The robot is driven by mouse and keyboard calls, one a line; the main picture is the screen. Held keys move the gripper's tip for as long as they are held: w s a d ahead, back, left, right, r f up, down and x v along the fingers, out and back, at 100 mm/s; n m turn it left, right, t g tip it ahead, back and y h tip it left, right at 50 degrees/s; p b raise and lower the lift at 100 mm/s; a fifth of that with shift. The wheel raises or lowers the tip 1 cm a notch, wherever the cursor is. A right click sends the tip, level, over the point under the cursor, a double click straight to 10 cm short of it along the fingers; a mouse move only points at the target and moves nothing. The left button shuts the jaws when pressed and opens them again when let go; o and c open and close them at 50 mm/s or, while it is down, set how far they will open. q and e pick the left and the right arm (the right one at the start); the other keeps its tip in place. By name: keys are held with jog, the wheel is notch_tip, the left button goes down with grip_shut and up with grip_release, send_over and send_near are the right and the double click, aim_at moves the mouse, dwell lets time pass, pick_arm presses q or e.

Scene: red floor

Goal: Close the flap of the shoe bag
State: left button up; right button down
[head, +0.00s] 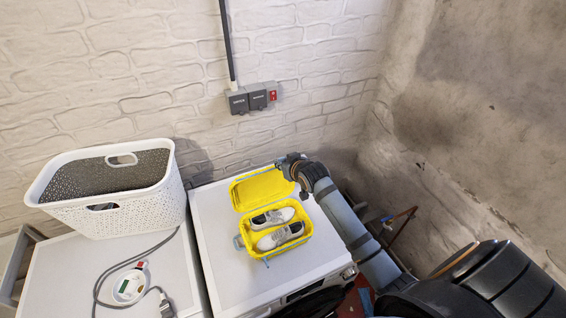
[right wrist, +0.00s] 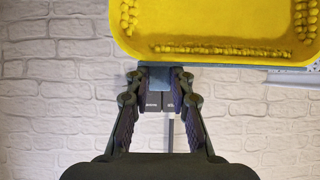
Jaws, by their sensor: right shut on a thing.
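The yellow shoe bag (head: 303,236) lies open on the white top of a machine, with two grey-and-white shoes (head: 276,227) inside. Its yellow flap (head: 258,190) stands raised at the back of the bag. My right gripper (head: 284,162) is at the flap's upper edge, its arm coming in from the right. In the right wrist view its two fingers (right wrist: 160,82) are shut on the blue-grey rim of the flap (right wrist: 210,22), whose yellow inner side fills the top. My left gripper is not in view.
A white laundry basket (head: 118,213) stands on the left machine, with a grey cable (head: 128,266) and small round device in front. The white top around the bag (head: 225,285) is mostly clear. A grey switch box (head: 252,98) is on the brick wall behind.

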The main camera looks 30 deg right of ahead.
jog(key=c, duration=1.2)
grip_release()
jog(key=shift+o, duration=0.2)
jog(key=v, duration=1.2)
